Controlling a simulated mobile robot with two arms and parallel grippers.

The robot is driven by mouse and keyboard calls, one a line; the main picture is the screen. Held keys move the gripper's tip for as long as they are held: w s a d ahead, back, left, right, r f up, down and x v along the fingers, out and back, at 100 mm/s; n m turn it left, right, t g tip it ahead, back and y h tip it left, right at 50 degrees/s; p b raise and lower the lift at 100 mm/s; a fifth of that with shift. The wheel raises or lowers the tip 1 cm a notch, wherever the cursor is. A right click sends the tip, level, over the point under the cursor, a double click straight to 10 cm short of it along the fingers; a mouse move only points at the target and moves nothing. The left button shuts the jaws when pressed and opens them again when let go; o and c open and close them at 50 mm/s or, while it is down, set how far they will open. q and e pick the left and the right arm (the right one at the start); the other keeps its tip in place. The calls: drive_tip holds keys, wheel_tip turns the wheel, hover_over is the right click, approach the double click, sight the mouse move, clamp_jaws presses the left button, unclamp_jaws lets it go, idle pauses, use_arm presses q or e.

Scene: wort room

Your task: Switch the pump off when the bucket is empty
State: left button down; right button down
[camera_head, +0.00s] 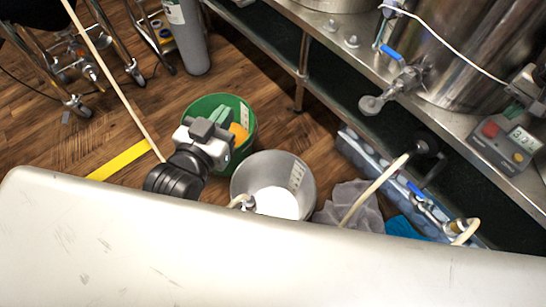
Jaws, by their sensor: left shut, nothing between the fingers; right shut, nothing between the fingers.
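A grey bucket (303,180) stands on the floor at centre, its lower front hidden by my white body. A bright white surface shows inside; I cannot tell whether it is liquid or the bare bottom. A pale hose end with a metal fitting (246,203) hangs at its left rim. A grey control box (505,147) with a red button (490,129) and a lit display (522,138) sits at the right; I cannot tell whether it belongs to the pump. My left gripper (211,131) is shut and empty, above the green bucket, left of the grey one. My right gripper is out of view.
A green bucket (247,108) holds sponges and cloths. A steel bench (340,52) with tanks (465,50) and blue-handled valves runs along the right. Grey cloth (355,200) and a pale hose (375,187) lie beside the grey bucket. Wooden floor (110,120) is open at left.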

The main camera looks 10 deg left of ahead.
drive_tip(key=shift+r, duration=0.4)
drive_tip(key=shift+r+p, duration=0.45)
drive_tip(key=shift+p, duration=0.2)
use_arm(q)
drive_tip(key=f+g, duration=0.1)
drive_tip(key=s+a+f+g+y, duration=0.1)
drive_tip(key=s+f+g, duration=0.1)
drive_tip(key=f+g, duration=0.1)
drive_tip(key=shift+s+a+f, duration=0.1)
drive_tip(key=shift+a, duration=0.05)
